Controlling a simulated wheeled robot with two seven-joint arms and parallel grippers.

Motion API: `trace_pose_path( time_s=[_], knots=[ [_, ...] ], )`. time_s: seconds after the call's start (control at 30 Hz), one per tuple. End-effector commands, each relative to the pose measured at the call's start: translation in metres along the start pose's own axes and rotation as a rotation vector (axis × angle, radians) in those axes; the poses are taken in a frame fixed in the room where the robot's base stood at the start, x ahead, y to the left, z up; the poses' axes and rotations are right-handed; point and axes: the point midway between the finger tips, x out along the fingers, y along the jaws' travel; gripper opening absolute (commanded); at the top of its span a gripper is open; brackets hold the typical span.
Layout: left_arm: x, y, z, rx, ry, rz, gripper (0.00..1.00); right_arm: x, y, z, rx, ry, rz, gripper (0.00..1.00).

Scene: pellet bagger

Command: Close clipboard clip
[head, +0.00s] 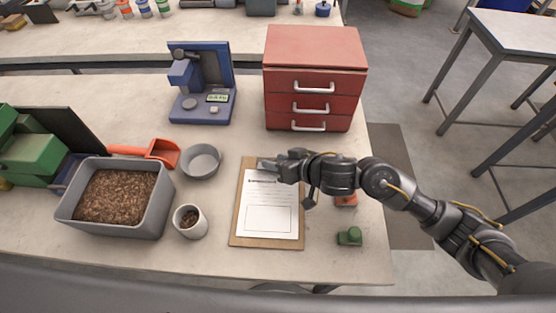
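A brown clipboard (234,236) lies flat on the table with a white printed sheet (268,212) on it. My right gripper (270,165) is over the clipboard's top edge, where the clip sits. The gripper and wrist cover most of the clip, so I cannot tell whether it is open or closed. The gripper's fingers are small and partly hidden, so their opening is unclear. My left gripper is not in the head view.
A red drawer cabinet (314,80) stands behind the clipboard.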

Motion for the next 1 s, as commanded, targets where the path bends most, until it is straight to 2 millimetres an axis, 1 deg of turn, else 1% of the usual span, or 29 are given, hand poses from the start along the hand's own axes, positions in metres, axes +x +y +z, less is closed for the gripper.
trace_pose_path(
  time_s=[0.13,0.23,0.37,0.6,0.7,0.83,1.0],
  knots=[
    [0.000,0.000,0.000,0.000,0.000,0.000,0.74,-0.001,0.000,0.000,0.000,0.000,-0.001,0.41],
    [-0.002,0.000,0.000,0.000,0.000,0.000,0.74,-0.008,0.000,-0.001,0.000,0.000,0.000,0.41],
    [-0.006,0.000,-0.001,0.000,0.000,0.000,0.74,-0.029,0.000,-0.001,-0.001,0.000,0.001,0.41],
    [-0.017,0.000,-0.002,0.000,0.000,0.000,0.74,-0.077,0.000,-0.002,-0.002,0.000,0.001,0.41],
    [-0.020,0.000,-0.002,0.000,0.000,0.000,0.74,-0.092,0.000,-0.001,-0.001,0.000,0.001,0.41],
    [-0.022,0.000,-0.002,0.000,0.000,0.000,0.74,-0.104,0.000,0.000,0.000,0.000,0.000,0.41],
    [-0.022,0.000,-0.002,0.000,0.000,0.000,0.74,-0.108,0.000,0.000,0.001,0.000,0.000,0.41]
  ],
)
